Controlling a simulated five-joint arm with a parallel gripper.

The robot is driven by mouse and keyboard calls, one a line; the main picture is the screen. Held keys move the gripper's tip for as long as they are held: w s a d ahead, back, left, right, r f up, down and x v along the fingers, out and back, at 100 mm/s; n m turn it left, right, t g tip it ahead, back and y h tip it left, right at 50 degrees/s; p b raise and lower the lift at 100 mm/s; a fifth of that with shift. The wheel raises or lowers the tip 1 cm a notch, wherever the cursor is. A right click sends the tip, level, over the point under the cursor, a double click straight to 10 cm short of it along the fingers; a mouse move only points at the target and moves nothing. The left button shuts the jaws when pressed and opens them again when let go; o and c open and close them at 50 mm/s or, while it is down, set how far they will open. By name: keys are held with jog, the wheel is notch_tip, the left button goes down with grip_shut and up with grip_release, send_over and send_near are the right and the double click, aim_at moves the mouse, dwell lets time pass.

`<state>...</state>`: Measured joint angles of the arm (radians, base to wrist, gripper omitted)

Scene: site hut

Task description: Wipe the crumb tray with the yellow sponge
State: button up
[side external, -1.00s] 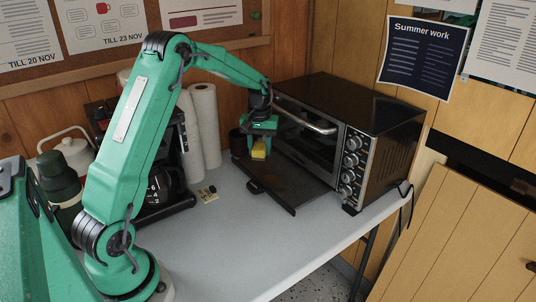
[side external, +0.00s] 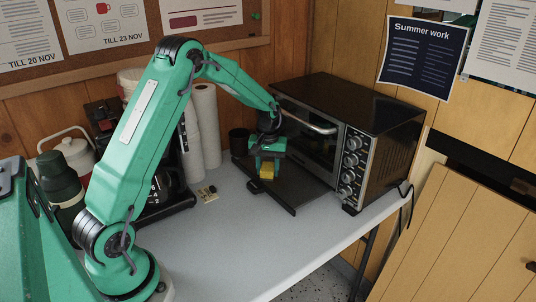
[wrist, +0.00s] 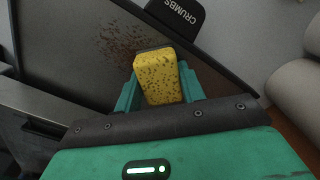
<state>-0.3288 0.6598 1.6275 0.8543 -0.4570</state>
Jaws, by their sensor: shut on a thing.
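My gripper (side external: 267,170) is shut on the yellow sponge (side external: 267,173), over the dark crumb tray (side external: 285,195) that sticks out from the toaster oven. In the wrist view the speckled sponge (wrist: 160,78) sits between my green fingers (wrist: 158,90). The tray (wrist: 75,70) carries a patch of brown crumbs (wrist: 122,42) just beyond and left of the sponge. The tray's black tab (wrist: 178,14) reads CRUMBS. I cannot tell whether the sponge touches the tray.
The black toaster oven (side external: 375,120) stands right of the tray. A dark cup (side external: 238,141), paper rolls (side external: 206,125) and a coffee maker (side external: 165,190) stand behind and left. The front of the table (side external: 240,245) is clear.

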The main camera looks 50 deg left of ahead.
aim_at(284, 188)
jog(key=shift+d, duration=3.9)
jog(key=shift+a, duration=6)
jog(key=shift+w+d, duration=0.1)
jog(key=shift+w, duration=0.1)
jog(key=shift+d, duration=5.9)
jog(key=shift+a, duration=6.1)
notch_tip(284, 188, up, 8)
jog(key=shift+d+r, duration=0.1)
jog(key=shift+d, duration=0.05)
